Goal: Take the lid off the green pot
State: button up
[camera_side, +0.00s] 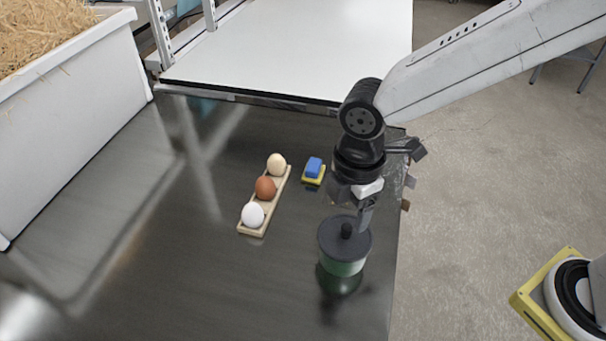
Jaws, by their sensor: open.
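The green pot (342,267) stands upright on the dark table, close to its right edge. Its dark lid (329,238) sits on top, with a black knob (346,230) at the centre. My gripper (354,208) points down just above the lid, close to the knob. It is open, and one finger shows beside the knob on the right. I cannot tell whether a finger touches the knob or the lid.
A wooden holder (249,232) with three eggs stands left of the pot. A blue and yellow block (313,171) lies behind it. A white bin of straw (75,90) stands at the far left. The table's front left is clear.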

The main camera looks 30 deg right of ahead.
aim_at(347, 226)
jog(key=shift+f, duration=2.3)
grip_shut()
